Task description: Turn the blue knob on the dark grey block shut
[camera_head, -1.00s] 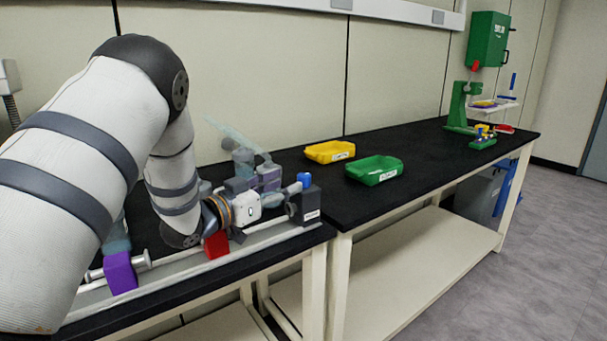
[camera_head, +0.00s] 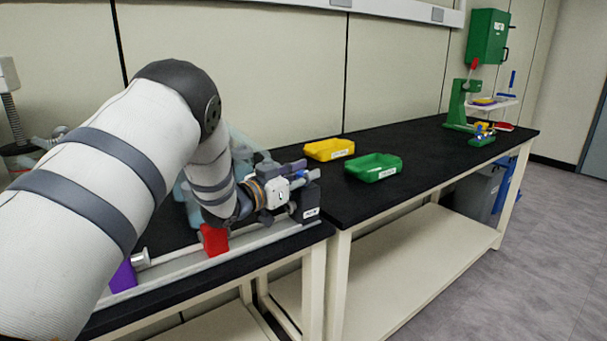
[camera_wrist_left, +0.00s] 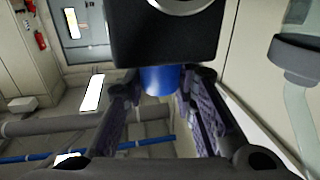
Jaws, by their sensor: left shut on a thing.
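The dark grey block (camera_head: 309,207) stands at the right end of a rail on the near bench. It fills the top middle of the left wrist view (camera_wrist_left: 165,40). The blue knob (camera_head: 313,174) sits on top of it, and shows in the left wrist view (camera_wrist_left: 160,79) between the finger pads. My left gripper (camera_head: 302,180) reaches in from the left and is shut on the blue knob; its fingers (camera_wrist_left: 163,88) flank the knob. Part of the knob is hidden by the gripper in the head view. My right gripper is not in view.
A red block (camera_head: 214,239) and a purple block (camera_head: 122,276) stand on the rail (camera_head: 180,268). A yellow bin (camera_head: 329,149) and a green bin (camera_head: 374,167) lie behind, to the right. The black bench top (camera_head: 430,150) beyond is mostly clear.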

